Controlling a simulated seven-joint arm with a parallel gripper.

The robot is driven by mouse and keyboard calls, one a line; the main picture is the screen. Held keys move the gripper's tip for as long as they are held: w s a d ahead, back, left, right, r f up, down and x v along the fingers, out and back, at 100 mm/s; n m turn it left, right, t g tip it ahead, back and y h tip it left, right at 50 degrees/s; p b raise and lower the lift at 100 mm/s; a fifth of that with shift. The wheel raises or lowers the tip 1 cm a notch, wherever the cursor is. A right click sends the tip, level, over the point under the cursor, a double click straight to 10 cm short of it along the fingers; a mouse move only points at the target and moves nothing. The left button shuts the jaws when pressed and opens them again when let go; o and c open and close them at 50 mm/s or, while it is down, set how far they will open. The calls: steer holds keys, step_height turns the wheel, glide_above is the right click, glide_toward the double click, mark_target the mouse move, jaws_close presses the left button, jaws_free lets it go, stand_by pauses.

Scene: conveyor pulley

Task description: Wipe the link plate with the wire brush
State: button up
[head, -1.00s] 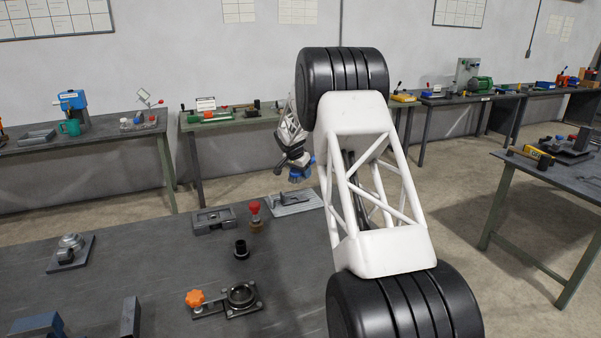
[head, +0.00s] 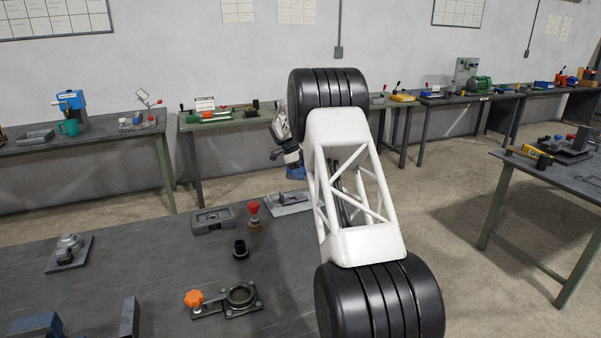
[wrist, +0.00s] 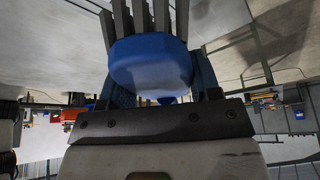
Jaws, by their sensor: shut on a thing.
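The wire brush (wrist: 150,65) has a blue body with grey bristle tufts on its far side in the wrist view. My gripper (wrist: 163,88) is shut on it, one finger on each side. In the head view a small part of the blue brush (head: 296,173) shows beside my white arm, below my gripper (head: 291,158). A pale plate with a dark link-shaped piece, seemingly the link plate (head: 286,200), lies at the back right of the near bench. The brush appears above and behind it; I cannot tell any contact. My arm hides the plate's right end.
On the near bench (head: 150,275) stand a red-knobbed part (head: 254,209), a grey block (head: 213,219), a black bushing (head: 240,248) and an orange-knobbed fixture (head: 228,299). A bearing-like part (head: 68,252) sits at the left. Bare bench lies between them.

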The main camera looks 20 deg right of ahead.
steer(key=shift+r+m+y, duration=0.1)
steer(key=shift+m+y, duration=0.2)
steer(key=shift+m, duration=0.6)
